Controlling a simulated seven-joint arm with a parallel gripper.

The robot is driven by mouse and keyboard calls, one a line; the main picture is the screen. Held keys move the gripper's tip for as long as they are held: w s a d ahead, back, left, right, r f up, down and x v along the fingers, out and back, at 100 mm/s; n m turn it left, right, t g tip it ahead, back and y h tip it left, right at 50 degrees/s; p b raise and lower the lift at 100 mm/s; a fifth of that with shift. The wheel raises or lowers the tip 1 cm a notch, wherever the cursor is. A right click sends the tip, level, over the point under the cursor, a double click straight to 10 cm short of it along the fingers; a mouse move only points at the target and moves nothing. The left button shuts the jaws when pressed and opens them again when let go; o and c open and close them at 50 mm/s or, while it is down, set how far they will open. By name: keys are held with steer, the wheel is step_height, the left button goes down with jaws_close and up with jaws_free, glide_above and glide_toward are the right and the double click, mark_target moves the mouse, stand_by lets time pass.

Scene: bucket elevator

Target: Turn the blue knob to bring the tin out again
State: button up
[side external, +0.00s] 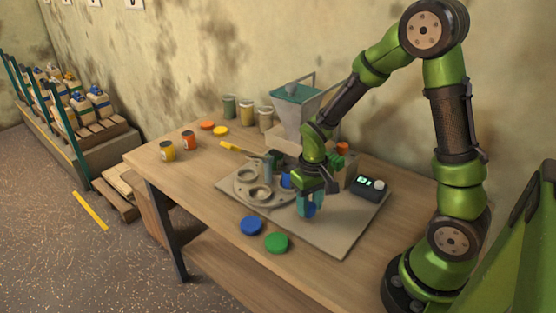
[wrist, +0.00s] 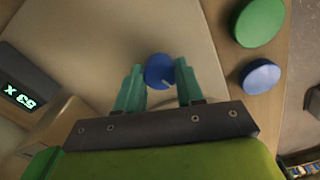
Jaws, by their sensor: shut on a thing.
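The blue knob (side external: 310,210) is low over the right part of the grey plate (side external: 340,235). My gripper (side external: 307,204) points down at it, with teal fingers on either side. In the wrist view the round knob (wrist: 159,70) with a pale line on its face sits between the fingertips of my gripper (wrist: 158,75), which is shut on it. A grey turntable with ring-shaped holders (side external: 258,192) is left of my gripper. A small blue thing (side external: 287,180) shows beside it, partly hidden by my arm. I cannot tell which tin is meant.
A blue lid (side external: 251,225) and a green lid (side external: 276,242) lie at the table's front. A yellow tin (side external: 167,151) and an orange-red tin (side external: 188,140) stand at the left. A hopper (side external: 297,105) stands behind; a box with a lit display (side external: 370,187) is right.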

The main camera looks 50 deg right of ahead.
mark_target(310, 205)
steer(key=shift+m, duration=1.8)
steer(key=o, duration=1)
steer(key=shift+o, duration=0.2)
step_height(310, 205, up, 17)
steer(key=s+a+r+n+t+y, duration=0.2)
steer(key=s+a+r+n+t, duration=0.1)
steer(key=s+a+t, duration=0.4)
steer(key=shift+s+a+r, duration=0.35)
steer(key=shift+a+r, duration=0.05)
steer(key=shift+r, duration=0.45)
